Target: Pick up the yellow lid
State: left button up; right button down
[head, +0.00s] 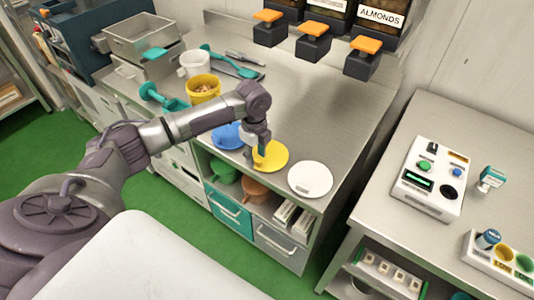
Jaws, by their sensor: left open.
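The yellow lid (274,153) lies flat on the steel counter near its front edge, between a blue lid (227,136) on its left and a white lid (311,178) on its right. My left gripper (257,158) is open at the left side of the yellow lid, pointing down, and it covers part of the lid. I cannot tell whether the fingers touch the lid. My right gripper is not in view.
A yellow tub (203,90) with nuts, a white jug (194,65) and teal utensils stand farther back on the counter. Dispensers with orange tops (317,29) line the wall. A control box (430,180) sits on the right table. The counter right of the tub is clear.

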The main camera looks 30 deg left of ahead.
pick_arm(q)
jog(key=shift+f, duration=0.85)
grip_shut()
jog(key=shift+r, duration=0.15)
